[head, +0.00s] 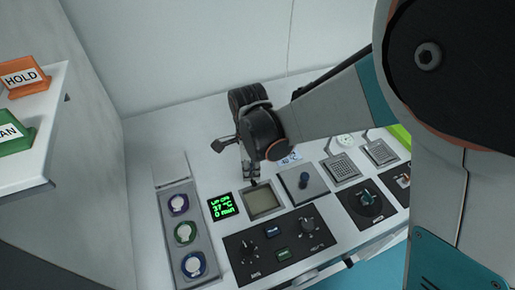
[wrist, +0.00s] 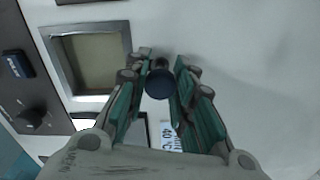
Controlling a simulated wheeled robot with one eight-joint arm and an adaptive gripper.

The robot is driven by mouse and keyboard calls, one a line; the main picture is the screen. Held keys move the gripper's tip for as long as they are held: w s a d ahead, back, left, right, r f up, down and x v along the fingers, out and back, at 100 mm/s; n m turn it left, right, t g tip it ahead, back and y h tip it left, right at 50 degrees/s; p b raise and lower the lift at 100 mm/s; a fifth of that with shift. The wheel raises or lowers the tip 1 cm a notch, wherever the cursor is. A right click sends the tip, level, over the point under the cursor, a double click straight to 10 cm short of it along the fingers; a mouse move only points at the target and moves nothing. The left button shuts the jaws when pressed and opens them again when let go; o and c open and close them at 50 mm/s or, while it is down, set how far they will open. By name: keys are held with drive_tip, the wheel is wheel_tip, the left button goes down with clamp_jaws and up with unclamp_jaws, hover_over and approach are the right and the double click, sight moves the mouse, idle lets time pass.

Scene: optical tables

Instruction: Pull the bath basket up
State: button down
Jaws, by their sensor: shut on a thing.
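My gripper (head: 251,180) reaches down over the white worktop, just behind a square opening with a grey frame and beige inside (head: 265,201). In the wrist view my gripper (wrist: 160,88) has its teal fingers closed on a dark blue round knob (wrist: 159,84). The square opening (wrist: 90,57) lies to the left of the fingers there. I cannot make out a basket below the knob, so I cannot tell whether it is raised. In the head view my gripper hides the held knob.
A grey plate with a dark blue knob (head: 304,181) stands right of the opening. A green-lit display (head: 222,207) is on its left, and a dark control panel (head: 282,247) in front. A shelf with HOLD sign (head: 23,77) is far left. A white wall stands behind.

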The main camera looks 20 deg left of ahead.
wheel_tip(320, 180, up, 6)
drive_tip(key=p, duration=0.3)
drive_tip(key=shift+r, duration=0.15)
drive_tip(key=shift+w+a, duration=0.1)
drive_tip(key=c, duration=1.3)
unclamp_jaws()
drive_tip(key=shift+c, duration=0.2)
wheel_tip(320, 180, up, 8)
drive_tip(key=shift+s+f, duration=0.25)
